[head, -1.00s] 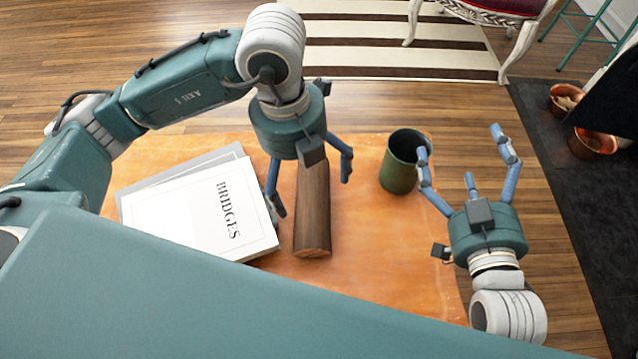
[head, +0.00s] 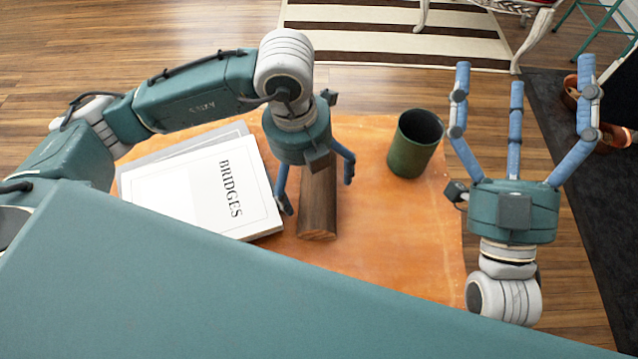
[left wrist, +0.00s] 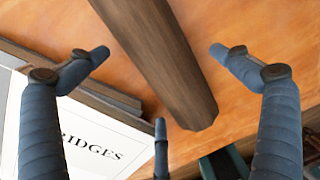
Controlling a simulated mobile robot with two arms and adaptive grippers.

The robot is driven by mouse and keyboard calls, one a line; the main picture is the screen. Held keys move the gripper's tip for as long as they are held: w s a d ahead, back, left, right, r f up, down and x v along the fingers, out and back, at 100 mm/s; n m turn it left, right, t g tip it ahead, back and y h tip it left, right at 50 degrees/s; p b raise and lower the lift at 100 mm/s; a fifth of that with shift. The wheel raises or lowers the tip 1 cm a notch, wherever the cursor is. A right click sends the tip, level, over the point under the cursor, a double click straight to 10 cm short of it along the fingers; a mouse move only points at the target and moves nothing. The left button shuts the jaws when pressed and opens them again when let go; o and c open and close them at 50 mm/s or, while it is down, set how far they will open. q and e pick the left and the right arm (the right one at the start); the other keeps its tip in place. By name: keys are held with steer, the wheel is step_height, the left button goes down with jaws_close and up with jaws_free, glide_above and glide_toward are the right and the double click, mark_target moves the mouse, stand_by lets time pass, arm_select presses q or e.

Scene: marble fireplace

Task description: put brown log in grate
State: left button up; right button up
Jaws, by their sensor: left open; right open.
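The brown log (head: 318,205) lies on the orange table, and part of it is hidden under my left gripper in the head view. My left gripper (head: 318,190) is open above the log, with its fingers on either side of it. In the left wrist view the log (left wrist: 160,60) runs between the spread fingers of my left gripper (left wrist: 158,75), which do not appear to touch it. My right gripper (head: 522,95) is open and empty at the right, beyond the table's right edge. I cannot make out the grate in these views.
White and grey books (head: 205,190), the top one marked BRIDGES, lie just left of the log. A green cup (head: 412,150) stands right of it on the orange table (head: 370,260). Copper pots (head: 612,137) sit on dark flooring (head: 590,225) at the right. A striped rug (head: 385,40) lies behind.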

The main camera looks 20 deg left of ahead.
arm_select(q)
step_height(320, 180, down, 2)
steer(key=shift+f+b, duration=0.15)
steer(key=shift+b, duration=0.15)
arm_select(e)
steer(key=s+r+t, duration=0.1)
steer(key=s+r+t+y, duration=0.1)
steer(key=s+r, duration=0.1)
steer(key=shift+s+d+r, duration=0.1)
steer(key=shift+d+r, duration=0.1)
steer(key=shift+r, duration=0.1)
arm_select(q)
steer(key=shift+c, duration=0.3)
steer(key=shift+d, duration=0.1)
steer(key=c, duration=1.8)
steer(key=shift+o, duration=0.2)
steer(key=shift+w, duration=0.1)
